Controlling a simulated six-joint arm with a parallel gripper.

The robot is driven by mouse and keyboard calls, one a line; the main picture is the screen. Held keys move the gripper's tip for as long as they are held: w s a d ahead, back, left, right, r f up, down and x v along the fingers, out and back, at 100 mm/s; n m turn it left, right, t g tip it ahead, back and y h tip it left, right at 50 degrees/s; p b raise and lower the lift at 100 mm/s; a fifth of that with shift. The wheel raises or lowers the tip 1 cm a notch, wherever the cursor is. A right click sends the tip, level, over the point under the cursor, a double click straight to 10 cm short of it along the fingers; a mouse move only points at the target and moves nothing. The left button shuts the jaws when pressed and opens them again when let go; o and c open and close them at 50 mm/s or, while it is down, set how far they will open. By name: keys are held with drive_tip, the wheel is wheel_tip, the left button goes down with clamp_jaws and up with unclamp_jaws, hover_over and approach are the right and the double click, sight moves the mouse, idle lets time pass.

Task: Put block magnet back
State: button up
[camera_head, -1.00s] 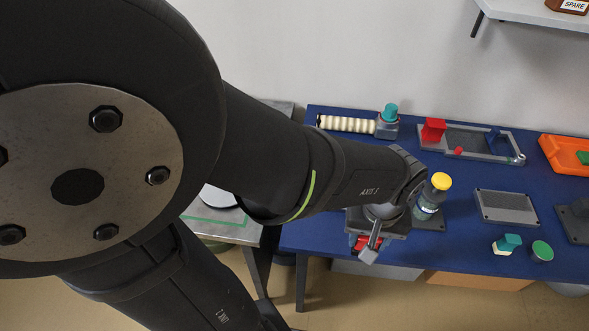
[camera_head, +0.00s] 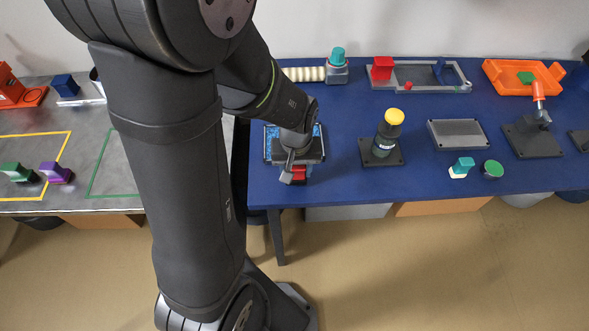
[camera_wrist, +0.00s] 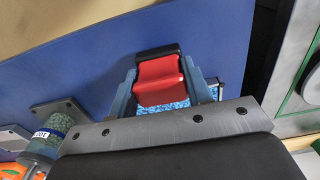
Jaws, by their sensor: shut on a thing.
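My gripper (camera_wrist: 162,88) is shut on a red block with a dark end (camera_wrist: 160,78), which sits between its two blue-grey fingers in the wrist view. I take this for the block magnet. In the head view my gripper (camera_head: 291,168) points down near the front left of the blue table, with the red block (camera_head: 299,174) showing beside its tip. A blue speckled surface (camera_head: 270,143) shows around the dark gripper body. It also shows behind the red block in the wrist view (camera_wrist: 165,106). Whether the block touches it is hidden.
A yellow-topped jar (camera_head: 388,137) stands on a dark base to the right. A grey plate (camera_head: 459,133), a teal-topped piece (camera_head: 462,167) and a green disc (camera_head: 493,169) lie further right. A grey frame (camera_head: 405,85) is at the back. A grey table (camera_head: 60,120) is at left.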

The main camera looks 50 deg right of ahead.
sight(296, 167)
drive_tip(key=shift+f, duration=0.9)
drive_tip(key=shift+f, duration=0.15)
drive_tip(key=o, duration=1.3)
drive_tip(key=shift+c, duration=0.2)
wheel_tip(296, 167, up, 12)
drive_tip(key=shift+r, duration=0.15)
